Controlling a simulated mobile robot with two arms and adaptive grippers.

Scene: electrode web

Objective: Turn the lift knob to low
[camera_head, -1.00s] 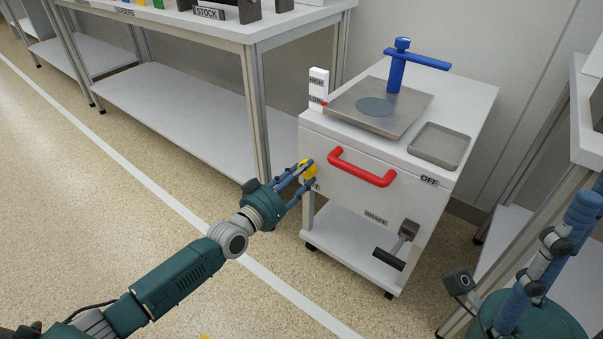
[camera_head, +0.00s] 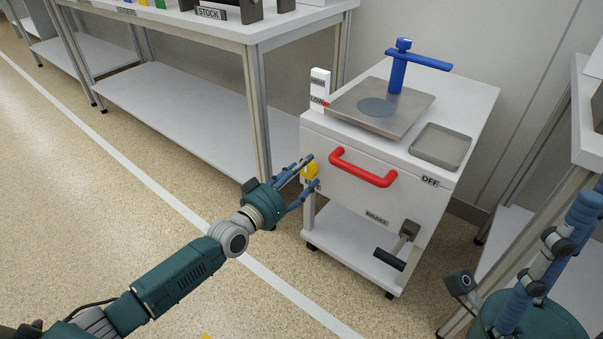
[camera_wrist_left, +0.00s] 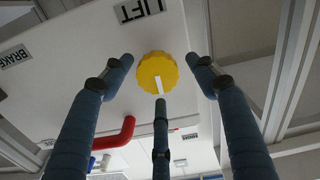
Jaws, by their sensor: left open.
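The yellow lift knob (camera_head: 310,171) is on the front panel of the white cart, at its left side. In the left wrist view the knob (camera_wrist_left: 157,73) is round with a scalloped edge and a white pointer mark, beside the LIFT label (camera_wrist_left: 142,9). My left gripper (camera_head: 308,172) is open, its blue fingers spread around the knob and apart from it in the wrist view. A white HIGH/LOW scale (camera_head: 319,90) stands at the cart's back left, with a red marker (camera_head: 325,103) by LOW.
A red handle (camera_head: 362,167) sticks out right of the knob. The cart also has a brake pedal (camera_head: 390,258), a steel plate (camera_head: 350,108) with a blue post (camera_head: 398,72), and a grey tray (camera_head: 440,147). A workbench (camera_head: 180,28) stands to the left.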

